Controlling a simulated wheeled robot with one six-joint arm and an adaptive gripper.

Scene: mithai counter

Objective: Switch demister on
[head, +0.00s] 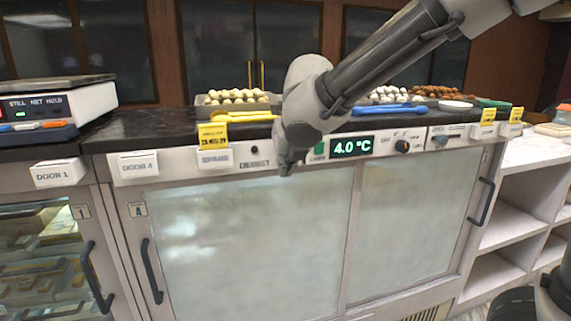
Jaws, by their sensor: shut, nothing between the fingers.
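The control strip runs along the front of the counter under the dark top. On it is a label (255,163) that seems to read DEMIST, with a small dark round spot (254,151) above it that looks unlit. My gripper (286,167) is shut and empty, pointing down in front of the strip just right of that label. It hides the part of the strip behind it, so I cannot see a demister switch there or tell its position. Whether the fingertips touch the strip cannot be told.
Right of my gripper are a green switch (319,148), a 4.0 °C display (351,147) and a dark knob (402,145). Fogged glass doors (250,235) lie below. Sweets trays (235,100), yellow tongs (240,116) and blue tongs (388,109) are on the counter. A scale (55,100) stands left.

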